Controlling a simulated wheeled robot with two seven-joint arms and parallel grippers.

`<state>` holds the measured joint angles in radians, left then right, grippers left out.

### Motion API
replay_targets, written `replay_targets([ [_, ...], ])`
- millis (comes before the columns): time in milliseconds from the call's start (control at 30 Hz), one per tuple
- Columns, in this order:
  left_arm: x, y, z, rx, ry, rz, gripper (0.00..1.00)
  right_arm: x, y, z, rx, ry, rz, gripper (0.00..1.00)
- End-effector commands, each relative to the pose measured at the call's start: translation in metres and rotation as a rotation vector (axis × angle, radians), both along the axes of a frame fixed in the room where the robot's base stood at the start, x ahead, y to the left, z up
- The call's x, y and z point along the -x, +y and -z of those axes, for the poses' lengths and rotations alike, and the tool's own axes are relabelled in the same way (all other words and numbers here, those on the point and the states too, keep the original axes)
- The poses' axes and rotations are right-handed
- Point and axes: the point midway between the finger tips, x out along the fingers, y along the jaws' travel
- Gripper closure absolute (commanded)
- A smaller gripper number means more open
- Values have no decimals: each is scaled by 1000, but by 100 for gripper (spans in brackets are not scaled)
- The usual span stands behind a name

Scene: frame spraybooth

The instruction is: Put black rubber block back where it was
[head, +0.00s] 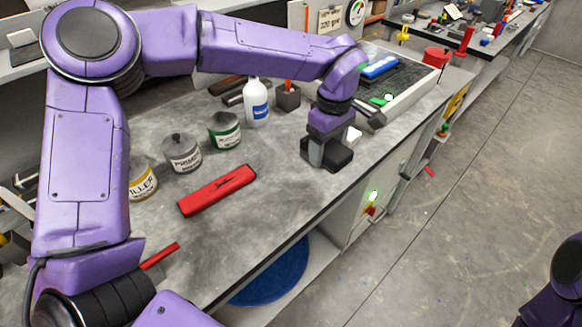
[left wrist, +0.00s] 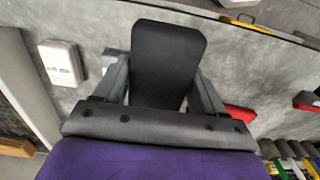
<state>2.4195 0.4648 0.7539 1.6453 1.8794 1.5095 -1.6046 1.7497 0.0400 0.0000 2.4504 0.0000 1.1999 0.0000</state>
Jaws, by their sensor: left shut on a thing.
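My left gripper (head: 318,155) points down over the grey bench top, near its front edge. It is shut on the black rubber block (head: 336,160), which sits low at the bench surface; I cannot tell whether it touches it. In the left wrist view the block (left wrist: 167,60) lies between the two fingers of the gripper (left wrist: 155,85), its long dark face toward the camera. My right gripper is out of view; only a bit of my right arm shows at the lower right.
A small white box (left wrist: 62,62) lies beside the gripper. A white bottle (head: 256,102), a dark holder (head: 287,97), labelled tins (head: 183,153) and a red flat case (head: 217,190) stand to the left. A grey tray (head: 424,78) is behind right. Bare bench lies between case and gripper.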

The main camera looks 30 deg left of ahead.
Motion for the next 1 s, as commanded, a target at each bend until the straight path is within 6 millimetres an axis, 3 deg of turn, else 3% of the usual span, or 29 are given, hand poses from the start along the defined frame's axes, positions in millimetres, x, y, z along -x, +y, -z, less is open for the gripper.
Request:
replay_targets([
  [200,7,44,22,1,1,-1,63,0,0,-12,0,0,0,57],
  [400,12,70,55,1,0,0,63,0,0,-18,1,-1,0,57],
  [633,15,88,77,1,3,-2,63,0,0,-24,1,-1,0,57],
  [800,14,86,103,-1,1,2,63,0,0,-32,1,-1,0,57],
  [1000,14,86,107,1,-2,2,63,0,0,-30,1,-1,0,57],
])
